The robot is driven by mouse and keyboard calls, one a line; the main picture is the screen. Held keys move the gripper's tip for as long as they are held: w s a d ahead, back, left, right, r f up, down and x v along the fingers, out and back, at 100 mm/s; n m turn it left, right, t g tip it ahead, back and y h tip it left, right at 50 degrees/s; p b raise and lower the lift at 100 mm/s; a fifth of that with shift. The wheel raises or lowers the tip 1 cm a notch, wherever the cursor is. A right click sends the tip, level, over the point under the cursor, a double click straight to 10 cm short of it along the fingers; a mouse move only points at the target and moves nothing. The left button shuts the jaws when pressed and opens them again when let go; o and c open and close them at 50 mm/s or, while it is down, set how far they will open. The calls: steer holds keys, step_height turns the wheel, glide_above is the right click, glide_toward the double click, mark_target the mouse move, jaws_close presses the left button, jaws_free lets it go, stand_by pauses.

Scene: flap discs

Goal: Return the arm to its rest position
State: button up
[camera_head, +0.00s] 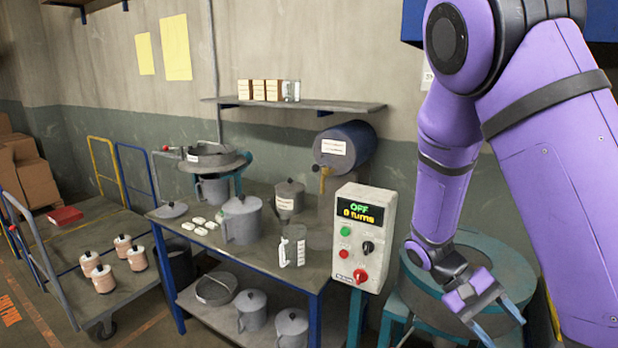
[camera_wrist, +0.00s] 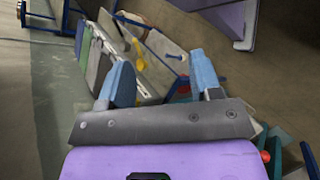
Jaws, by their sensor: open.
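My gripper (camera_head: 500,325) is at the lower right of the head view, at the end of my purple arm. It hangs in front of a round teal-rimmed machine, to the right of the control box. In the wrist view my gripper (camera_wrist: 165,85) shows two blue fingers spread apart with nothing between them. The arm is bent, with its forearm pointing down.
A control box (camera_head: 361,238) reading "OFF 0 turns" stands left of my gripper. The teal-rimmed machine (camera_head: 513,262) is close behind it. A workbench (camera_head: 270,262) holds grey cans. A cart (camera_head: 125,290) with several small containers stands at left. A wall shelf (camera_head: 340,105) is above.

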steer(key=s+a+r+t+y, duration=0.1)
steer(key=s+r+t+y, duration=0.2)
steer(key=r, duration=0.8)
steer(key=s+a+r+t+y, duration=0.2)
steer(key=s+r+t+y, duration=0.2)
steer(key=s+r+t, duration=0.3)
step_height(320, 180, up, 5)
steer(key=t, duration=0.5)
steer(key=shift+a+n+y, duration=0.2)
steer(key=shift+n+y, duration=0.1)
steer(key=shift+n, duration=0.1)
stand_by(0.8)
